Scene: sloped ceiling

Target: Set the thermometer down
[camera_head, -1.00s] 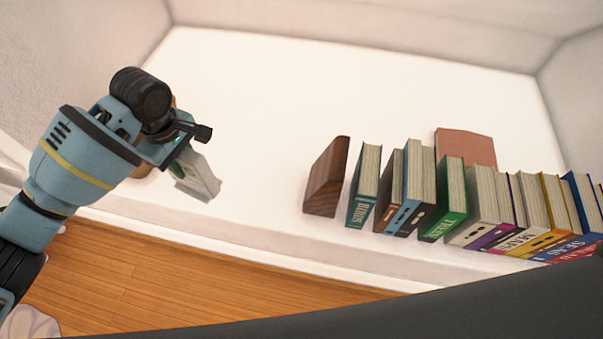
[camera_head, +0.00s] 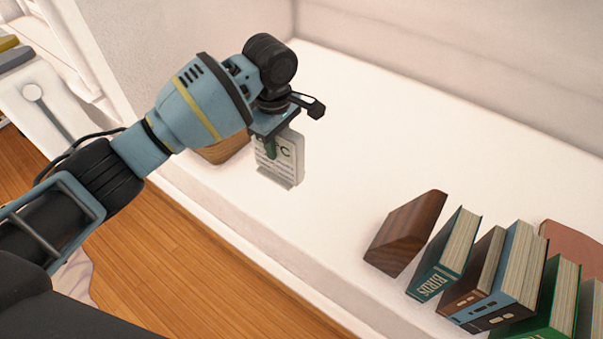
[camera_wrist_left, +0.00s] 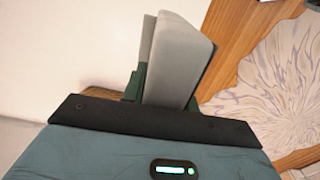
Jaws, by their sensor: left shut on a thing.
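The thermometer (camera_head: 282,160) is a small pale grey-white slab with dark print on its face, shown in the head view left of centre. My left gripper (camera_head: 271,146) is shut on its upper part, with a green finger against its face. The thermometer hangs below the gripper, over or close to the white ledge (camera_head: 330,130); I cannot tell whether it touches. In the left wrist view the grey thermometer (camera_wrist_left: 178,62) stands out between the green fingers (camera_wrist_left: 136,82). My right gripper is not in view.
A wooden bookend (camera_head: 405,232) and a row of books (camera_head: 500,280) stand on the ledge at lower right. A brown wooden object (camera_head: 225,148) sits behind my left gripper. The ledge between thermometer and bookend is clear. Wooden floor (camera_head: 180,270) lies below the ledge's front edge.

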